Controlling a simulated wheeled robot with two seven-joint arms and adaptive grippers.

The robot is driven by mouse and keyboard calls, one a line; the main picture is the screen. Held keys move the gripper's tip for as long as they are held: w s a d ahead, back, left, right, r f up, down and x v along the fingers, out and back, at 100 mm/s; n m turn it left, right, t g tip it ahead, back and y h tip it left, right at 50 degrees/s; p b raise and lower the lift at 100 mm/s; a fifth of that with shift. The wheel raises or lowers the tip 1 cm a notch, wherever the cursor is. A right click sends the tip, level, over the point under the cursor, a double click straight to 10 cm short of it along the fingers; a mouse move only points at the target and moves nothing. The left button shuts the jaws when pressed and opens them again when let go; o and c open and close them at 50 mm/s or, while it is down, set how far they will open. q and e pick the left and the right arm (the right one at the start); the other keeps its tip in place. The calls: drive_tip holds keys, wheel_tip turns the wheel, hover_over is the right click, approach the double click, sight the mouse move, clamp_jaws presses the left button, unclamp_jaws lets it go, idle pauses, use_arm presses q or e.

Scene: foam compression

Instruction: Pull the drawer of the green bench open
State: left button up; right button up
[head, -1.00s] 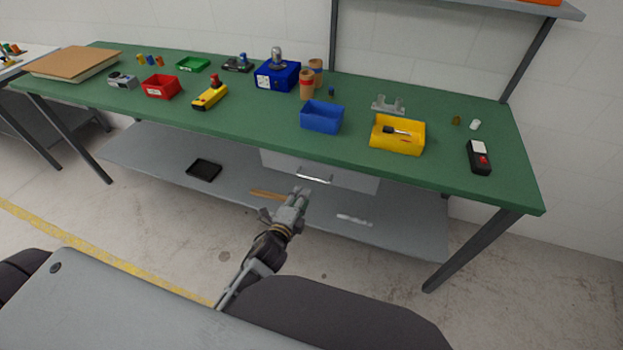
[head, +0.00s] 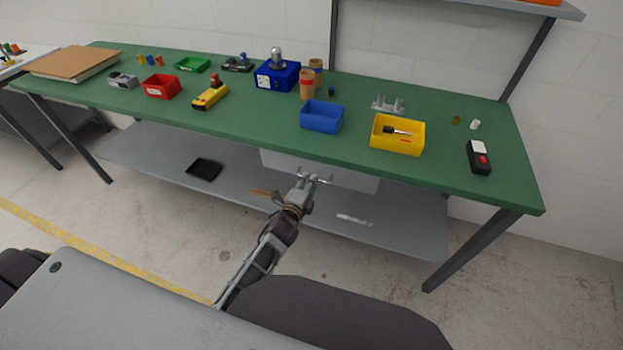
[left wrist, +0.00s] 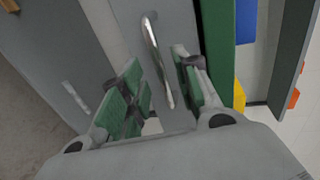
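The green bench (head: 260,128) stands ahead, with a white drawer (head: 350,180) under the front of its top. The drawer looks shut. Its silver bar handle (head: 326,181) shows partly behind my left gripper (head: 311,178). In the left wrist view the handle (left wrist: 151,36) runs lengthwise between the two green-padded fingers of my left gripper (left wrist: 160,66). The fingers are apart, with a gap on both sides of the bar. Contact with the handle cannot be told. My right gripper is not in view.
A grey lower shelf (head: 145,153) runs beneath the bench, holding a black tray (head: 204,169). A blue bin (head: 321,117) and a yellow bin (head: 397,135) stand on the bench above the drawer. The floor in front is clear.

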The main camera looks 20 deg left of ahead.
use_arm(q)
drive_tip(key=x, duration=0.3)
drive_tip(key=shift+w, duration=0.15)
drive_tip(key=shift+c, duration=1.9)
clamp_jaws()
drive_tip(key=shift+f, duration=0.1)
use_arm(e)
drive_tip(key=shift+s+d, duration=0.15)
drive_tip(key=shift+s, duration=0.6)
